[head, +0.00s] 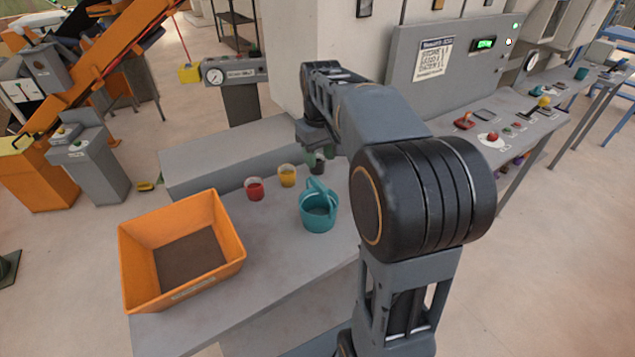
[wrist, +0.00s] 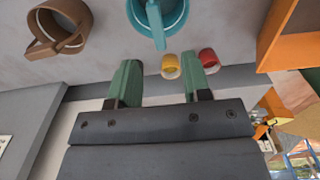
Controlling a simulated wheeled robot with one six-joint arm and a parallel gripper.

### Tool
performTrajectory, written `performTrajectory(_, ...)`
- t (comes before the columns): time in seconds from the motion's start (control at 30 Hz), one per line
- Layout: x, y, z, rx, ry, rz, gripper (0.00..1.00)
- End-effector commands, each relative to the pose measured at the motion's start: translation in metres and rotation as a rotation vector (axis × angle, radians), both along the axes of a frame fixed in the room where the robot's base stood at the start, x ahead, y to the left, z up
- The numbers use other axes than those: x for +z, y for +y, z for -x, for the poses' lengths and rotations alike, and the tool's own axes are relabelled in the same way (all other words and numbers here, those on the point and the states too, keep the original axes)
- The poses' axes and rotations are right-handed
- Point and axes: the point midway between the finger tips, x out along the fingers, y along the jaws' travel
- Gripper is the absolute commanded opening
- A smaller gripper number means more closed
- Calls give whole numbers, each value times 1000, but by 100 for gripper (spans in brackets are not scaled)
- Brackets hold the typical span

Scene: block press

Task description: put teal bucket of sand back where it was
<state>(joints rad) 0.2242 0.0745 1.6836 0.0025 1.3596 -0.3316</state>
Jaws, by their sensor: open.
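The teal bucket (head: 318,218) stands upright on the grey table, right of the orange bin, with its handle raised. In the wrist view the teal bucket (wrist: 174,24) shows at the top edge, partly cut off. Whether sand is in it I cannot tell. My gripper (head: 316,160) is above the table, beyond the bucket in the head view, and apart from it. In the wrist view my gripper (wrist: 159,64) has its two green fingers spread wide with nothing held between them.
An orange bin (head: 228,232) with dark contents stands at the table's left. A red cup (head: 255,190) and a yellow cup (head: 287,178) stand near the bucket. A brown bucket (wrist: 42,48) shows only in the wrist view. A control panel (head: 500,135) stands behind my arm.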

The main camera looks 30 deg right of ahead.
Motion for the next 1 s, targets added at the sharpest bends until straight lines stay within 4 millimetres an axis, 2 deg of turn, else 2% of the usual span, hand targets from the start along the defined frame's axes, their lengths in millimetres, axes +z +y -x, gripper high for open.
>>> performTrajectory(0.17,-5,37,47,-24,-99,11,44)
performTrajectory(0.3,-24,63,90,-53,-190,7,44)
performTrajectory(0.5,-54,84,133,-84,-283,-13,44)
performTrajectory(0.7,-68,91,148,-97,-314,-24,44)
performTrajectory(1.0,-69,91,149,-98,-314,-24,44)
